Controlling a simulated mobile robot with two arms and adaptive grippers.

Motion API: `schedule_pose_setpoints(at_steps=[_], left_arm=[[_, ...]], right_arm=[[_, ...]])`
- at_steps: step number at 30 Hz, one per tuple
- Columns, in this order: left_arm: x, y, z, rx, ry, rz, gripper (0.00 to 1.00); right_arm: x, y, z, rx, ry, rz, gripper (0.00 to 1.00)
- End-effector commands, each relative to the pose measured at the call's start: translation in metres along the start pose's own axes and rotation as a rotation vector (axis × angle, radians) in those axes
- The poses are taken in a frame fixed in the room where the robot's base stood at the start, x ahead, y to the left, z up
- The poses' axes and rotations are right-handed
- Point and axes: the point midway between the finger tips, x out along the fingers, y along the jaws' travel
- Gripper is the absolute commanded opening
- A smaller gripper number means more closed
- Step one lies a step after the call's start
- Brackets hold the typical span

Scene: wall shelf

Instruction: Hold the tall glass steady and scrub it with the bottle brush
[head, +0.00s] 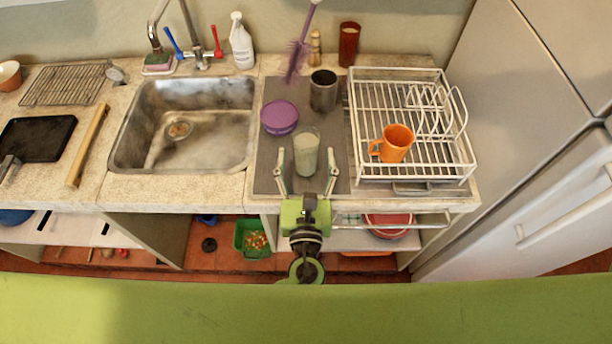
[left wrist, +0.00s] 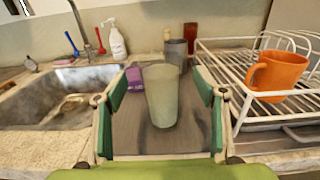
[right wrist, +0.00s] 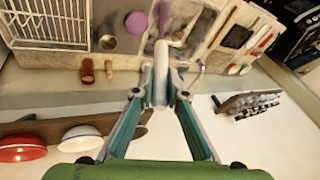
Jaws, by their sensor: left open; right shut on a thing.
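The tall glass (head: 306,152), pale and see-through, stands upright on the grey mat (head: 268,181); it also shows in the left wrist view (left wrist: 162,95). My left gripper (head: 306,170) is open, a finger on either side of the glass, with gaps visible. The bottle brush (head: 296,62), with purple bristles, hangs tilted above the back of the counter, bristles down. In the right wrist view my right gripper (right wrist: 160,90) is shut on the brush's pale handle (right wrist: 160,62), with bristles beyond. The head view does not show the right gripper.
A purple bowl (head: 279,117) and a dark metal cup (head: 323,91) stand behind the glass. The dish rack (head: 362,153) with an orange mug (head: 392,143) is to the right. The sink (head: 124,150) is to the left. Two shakers (head: 348,44) stand at the wall.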

Motion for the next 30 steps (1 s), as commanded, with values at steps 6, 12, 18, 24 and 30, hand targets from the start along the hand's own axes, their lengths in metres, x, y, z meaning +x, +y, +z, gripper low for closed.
schedule_pose_setpoints(at_steps=[6,12,18,24,30], left_arm=[[0.036,0.0,0.0,-0.001,-0.001,0.002,0.64],[0.05,0.0,0.0,0.0,0.0,0.0,0.64],[0.052,0.0,0.0,0.0,0.001,0.001,0.64],[0.052,0.0,0.0,0.0,0.001,0.001,0.41],[0.052,0.0,0.0,0.0,0.001,0.001,0.14]], right_arm=[[0.0,0.0,0.0,0.0,0.0,0.0,0.0],[0.0,0.0,0.0,0.0,0.0,0.0,0.0],[0.0,0.0,0.0,0.0,0.0,0.0,0.0],[0.0,0.0,0.0,0.0,0.0,0.0,0.0],[0.0,0.0,0.0,0.0,0.0,0.0,0.0]])
